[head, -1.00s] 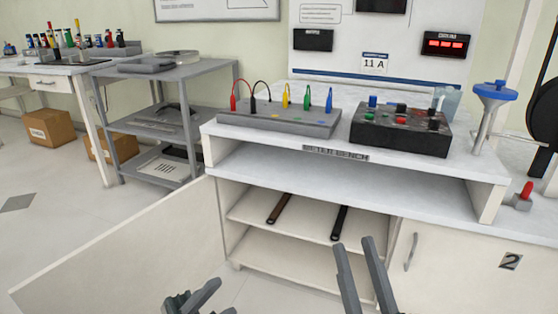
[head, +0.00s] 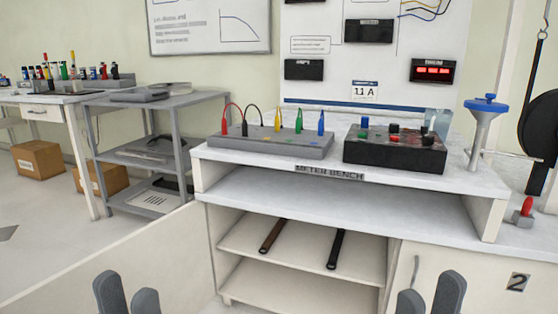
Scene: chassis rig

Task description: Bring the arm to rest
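My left gripper (head: 128,296) shows at the bottom left of the head view, its two dark fingers pointing up and a little apart, with nothing seen between them. My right gripper (head: 430,296) shows at the bottom right, its two fingers spread with a gap and nothing between them. Both are in front of the meter bench (head: 340,196), clear of what stands on it. The arms behind the grippers are out of view.
An open cabinet shelf (head: 300,258) holds two dark bars (head: 272,236) (head: 336,249). A cabinet door (head: 110,258) stands open at left. On the bench are a terminal board (head: 270,144), a black box (head: 395,156) and a blue-topped stand (head: 482,130). A grey cart (head: 155,100) is at left.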

